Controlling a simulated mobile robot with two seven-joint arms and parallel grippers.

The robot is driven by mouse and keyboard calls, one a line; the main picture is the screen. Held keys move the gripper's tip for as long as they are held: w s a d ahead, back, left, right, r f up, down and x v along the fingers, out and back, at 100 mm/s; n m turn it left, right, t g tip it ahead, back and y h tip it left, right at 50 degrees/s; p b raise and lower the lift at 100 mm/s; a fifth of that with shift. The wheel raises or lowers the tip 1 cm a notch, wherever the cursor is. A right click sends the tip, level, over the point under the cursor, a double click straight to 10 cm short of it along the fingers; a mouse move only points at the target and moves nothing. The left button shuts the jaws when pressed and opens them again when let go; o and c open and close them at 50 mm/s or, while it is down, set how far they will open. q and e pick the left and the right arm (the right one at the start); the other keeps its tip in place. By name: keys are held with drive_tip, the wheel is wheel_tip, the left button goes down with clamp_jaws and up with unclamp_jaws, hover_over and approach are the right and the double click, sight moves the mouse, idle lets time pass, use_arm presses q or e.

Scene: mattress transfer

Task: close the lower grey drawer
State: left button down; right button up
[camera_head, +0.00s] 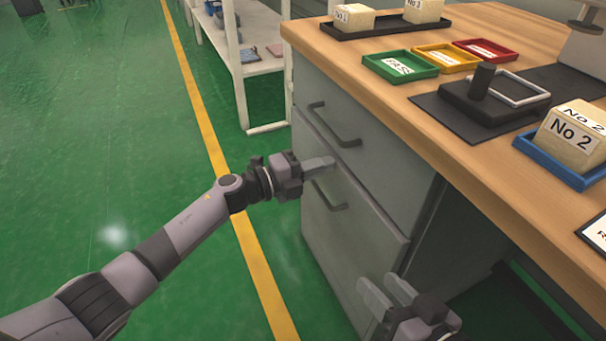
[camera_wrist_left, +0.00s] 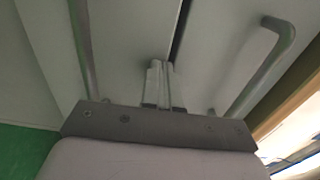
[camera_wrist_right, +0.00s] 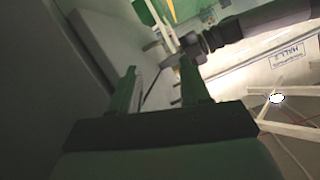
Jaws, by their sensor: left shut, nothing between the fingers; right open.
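The grey cabinet under the table has two drawers. The lower grey drawer (camera_head: 345,245) has a bar handle (camera_head: 326,196), and its top edge seems to stand slightly proud of the upper drawer (camera_head: 375,165). My left gripper (camera_head: 330,163) is shut and empty, its fingertips at the seam between the drawers, above the lower handle. In the left wrist view the shut fingers (camera_wrist_left: 158,82) point at the panels beside a dark gap; contact is unclear. My right gripper (camera_head: 388,292) is open and empty near the cabinet's right side; its fingers (camera_wrist_right: 158,85) also show in the right wrist view.
The wooden tabletop (camera_head: 440,110) holds coloured trays, a dark stand (camera_head: 490,100) and a box marked No 2 (camera_head: 575,135). A white shelf (camera_head: 250,65) stands behind the cabinet. Green floor (camera_head: 110,120) with a yellow line is open to the left.

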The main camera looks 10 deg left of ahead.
use_arm(q)
drive_tip(key=shift+w+d+r, duration=0.2)
drive_tip(key=shift+w+d, duration=0.15)
drive_tip(key=shift+d, duration=0.2)
use_arm(e)
drive_tip(key=shift+s+d+f, duration=0.15)
drive_tip(key=shift+s+d, duration=0.1)
drive_tip(key=shift+d, duration=0.2)
